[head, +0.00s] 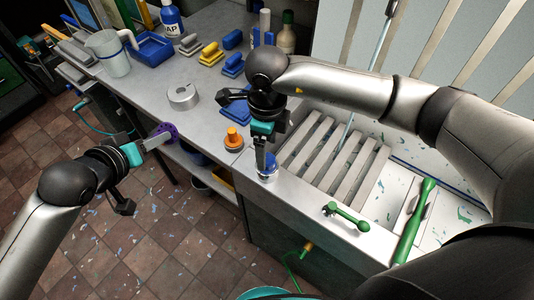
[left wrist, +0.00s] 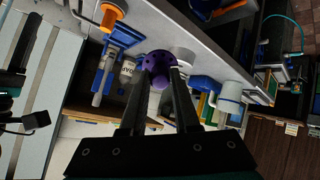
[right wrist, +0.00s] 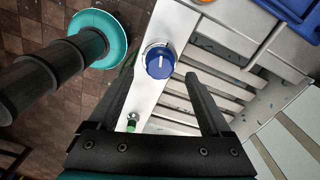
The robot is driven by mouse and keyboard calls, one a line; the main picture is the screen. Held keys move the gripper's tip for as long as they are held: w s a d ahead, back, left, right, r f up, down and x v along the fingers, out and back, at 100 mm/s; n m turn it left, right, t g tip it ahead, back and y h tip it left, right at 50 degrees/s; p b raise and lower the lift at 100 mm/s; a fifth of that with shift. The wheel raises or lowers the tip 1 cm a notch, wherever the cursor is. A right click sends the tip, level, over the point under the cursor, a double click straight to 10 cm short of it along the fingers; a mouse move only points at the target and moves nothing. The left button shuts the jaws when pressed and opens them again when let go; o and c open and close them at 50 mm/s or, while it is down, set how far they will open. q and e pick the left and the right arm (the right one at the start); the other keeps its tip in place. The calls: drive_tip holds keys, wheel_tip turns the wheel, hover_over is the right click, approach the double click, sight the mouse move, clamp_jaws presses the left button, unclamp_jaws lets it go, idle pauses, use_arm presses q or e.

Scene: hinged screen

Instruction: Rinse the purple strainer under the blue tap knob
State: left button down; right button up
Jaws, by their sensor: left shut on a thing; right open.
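The purple strainer (head: 165,132) is held in my left gripper (head: 158,137), off the counter's front edge and above the floor. In the left wrist view the strainer (left wrist: 158,68) sits between the fingertips, its holes showing. The blue tap knob (head: 267,172) is on the sink's front rim. My right gripper (head: 265,158) is open just above the knob and partly covers it in the head view. In the right wrist view the blue knob (right wrist: 158,60) lies between and ahead of the open fingers, with a white mark on top. I see no water.
An orange knob (head: 233,139) stands left of the blue one. The slatted sink (head: 330,150) lies to the right, with a green lever (head: 347,215) on its rim. A metal disc (head: 183,96), a jug (head: 108,52), a blue tray (head: 152,48) and several brushes stand on the counter.

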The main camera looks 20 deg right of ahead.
sight(267, 158)
drive_tip(key=shift+f, duration=1.8)
clamp_jaws()
